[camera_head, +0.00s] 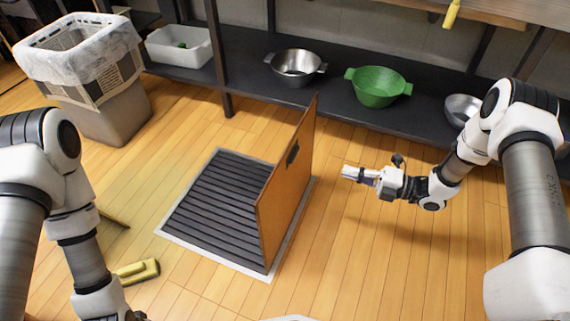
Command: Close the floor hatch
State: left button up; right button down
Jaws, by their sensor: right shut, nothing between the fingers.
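The floor hatch has a wooden lid (284,199) that stands up nearly vertical on the right side of its opening. The opening shows dark slats (218,205) inside a pale frame (181,222) set in the floor. My right gripper (346,172) is shut and empty, to the right of the lid and apart from it, pointing left toward it. My left arm comes in at the lower left; its gripper is cut off at the bottom edge.
A dark low shelf (240,60) runs along the back with a steel pot (296,66), a green colander (378,86), a steel bowl (461,108) and a white bin (180,46). A lined trash bin (112,113) stands back left. A yellow object (138,272) lies left of the hatch.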

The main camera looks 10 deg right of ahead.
jog(key=d, duration=0.1)
jog(key=b, duration=0.7)
send_near(291, 155)
jog(key=shift+m, duration=0.3)
jog(key=x, duration=0.3)
jog(key=f+x, duration=0.1)
jog(key=x, duration=0.1)
jog(key=shift+w+d, duration=0.1)
jog(key=shift+w, duration=0.2)
jog(key=shift+w+a+r, duration=0.2)
jog(key=shift+w+a, duration=0.05)
jog(key=shift+a, duration=0.1)
